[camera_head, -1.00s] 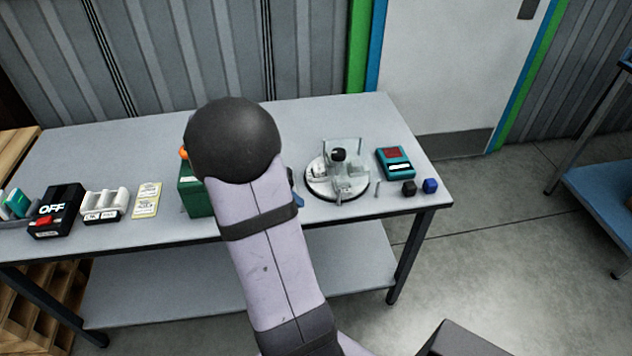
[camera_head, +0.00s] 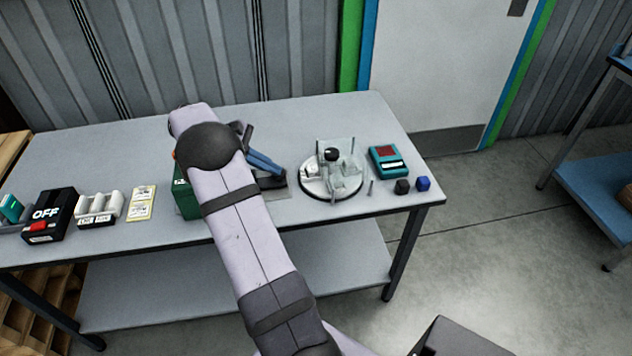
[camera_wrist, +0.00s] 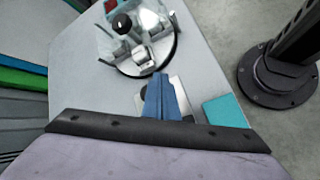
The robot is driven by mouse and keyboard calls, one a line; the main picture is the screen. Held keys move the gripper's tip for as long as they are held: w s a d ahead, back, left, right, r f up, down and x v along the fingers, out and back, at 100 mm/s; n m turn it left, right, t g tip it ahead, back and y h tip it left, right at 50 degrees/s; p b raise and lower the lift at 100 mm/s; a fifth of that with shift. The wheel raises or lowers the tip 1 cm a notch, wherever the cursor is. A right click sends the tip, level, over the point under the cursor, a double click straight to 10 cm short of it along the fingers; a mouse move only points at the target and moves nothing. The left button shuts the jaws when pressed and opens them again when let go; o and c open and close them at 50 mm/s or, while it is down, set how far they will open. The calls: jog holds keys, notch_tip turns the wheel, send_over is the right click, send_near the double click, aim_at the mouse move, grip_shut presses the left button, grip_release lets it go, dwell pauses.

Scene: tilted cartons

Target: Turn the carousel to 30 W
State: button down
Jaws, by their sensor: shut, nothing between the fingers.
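The carousel (camera_head: 318,191) is a round pale disc with a dark rim, a black knob (camera_head: 330,154), clear upright panels and several small pale parts on it. It stands on the table's right part and shows at the top of the wrist view (camera_wrist: 128,68). No 30 W marking can be read. My gripper (camera_head: 283,172) has blue fingers, shut and empty. It is to the left of the carousel in the head view, apart from it. In the wrist view the fingers (camera_wrist: 160,80) point towards the disc's near rim, over a small grey plate with a dark part.
A teal meter (camera_head: 386,161), a black cube (camera_head: 402,187), a blue cube (camera_head: 423,183) and a thin post (camera_head: 370,187) stand right of the carousel. A green box (camera_head: 186,194) is partly behind my arm. A black OFF box (camera_head: 50,214) stands at left.

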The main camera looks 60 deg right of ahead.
jog(key=n, duration=0.2)
jog(key=s+n, duration=0.1)
jog(key=n, duration=0.1)
jog(key=n+g, duration=0.1)
jog(key=n, duration=0.2)
jog(key=shift+s+a+r, duration=0.3)
jog(key=shift+s+a, duration=0.05)
jog(key=shift+s, duration=0.05)
jog(key=p, duration=0.2)
send_near(327, 188)
notch_tip(327, 188, down, 4)
jog(key=shift+s+r, duration=0.15)
jog(key=shift+s+d+r, duration=0.15)
jog(key=shift+s+d, duration=0.65)
jog(key=shift+d, duration=0.05)
jog(key=shift+s+d+p, duration=0.3)
jog(key=shift+s+d, duration=0.15)
jog(key=shift+d, duration=0.1)
jog(key=shift+s, duration=0.1)
